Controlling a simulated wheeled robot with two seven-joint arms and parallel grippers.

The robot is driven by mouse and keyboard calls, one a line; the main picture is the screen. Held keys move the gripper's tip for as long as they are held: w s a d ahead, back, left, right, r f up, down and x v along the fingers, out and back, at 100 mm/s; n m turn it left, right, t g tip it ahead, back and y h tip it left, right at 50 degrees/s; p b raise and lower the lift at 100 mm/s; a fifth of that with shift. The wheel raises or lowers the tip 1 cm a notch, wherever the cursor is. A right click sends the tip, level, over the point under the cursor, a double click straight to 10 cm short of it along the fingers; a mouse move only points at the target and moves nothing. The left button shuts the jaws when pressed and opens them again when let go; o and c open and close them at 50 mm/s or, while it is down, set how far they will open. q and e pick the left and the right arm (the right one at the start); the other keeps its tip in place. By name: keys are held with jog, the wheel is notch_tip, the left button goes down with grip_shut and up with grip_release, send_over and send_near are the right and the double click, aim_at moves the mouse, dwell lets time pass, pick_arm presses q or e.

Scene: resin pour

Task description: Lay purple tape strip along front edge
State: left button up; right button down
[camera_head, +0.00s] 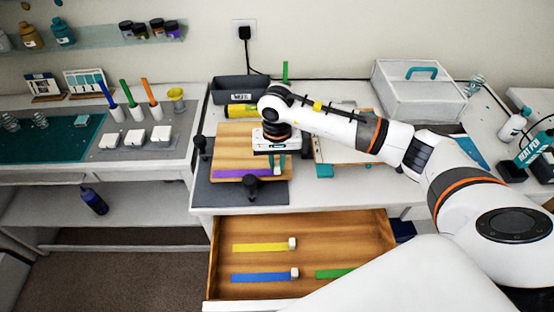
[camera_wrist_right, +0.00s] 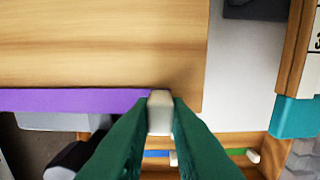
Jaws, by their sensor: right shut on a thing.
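The purple tape strip (camera_head: 240,173) lies along the front edge of the wooden board (camera_head: 228,140), reaching from the left toward my right gripper. My right gripper (camera_head: 277,172) points down at the board's front right corner. In the right wrist view its green fingers (camera_wrist_right: 160,112) are shut on the white end tab (camera_wrist_right: 160,125) of the purple strip (camera_wrist_right: 75,100). There the strip runs level along the edge of the board (camera_wrist_right: 100,45). I cannot tell whether it presses flat over its whole length. My left gripper is not in view.
A dark mat (camera_head: 215,197) lies under the board, with black clamps at the left (camera_head: 200,146) and front (camera_head: 251,187). The open drawer (camera_head: 380,245) below holds yellow (camera_head: 260,247), blue (camera_head: 262,277) and green (camera_head: 333,273) strips. A white box (camera_head: 425,105) stands at the back right.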

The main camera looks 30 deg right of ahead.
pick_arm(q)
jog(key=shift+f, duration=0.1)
pick_arm(e)
jog(key=shift+f, duration=0.2)
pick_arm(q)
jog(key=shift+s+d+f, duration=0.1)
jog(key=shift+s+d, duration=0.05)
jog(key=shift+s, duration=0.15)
pick_arm(e)
jog(key=c, duration=1.4)
grip_release()
jog(key=shift+r, duration=0.1)
jog(key=shift+r, duration=0.35)
pick_arm(q)
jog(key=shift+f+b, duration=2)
jog(key=shift+b, duration=0.15)
pick_arm(e)
jog(key=shift+r, duration=5.8)
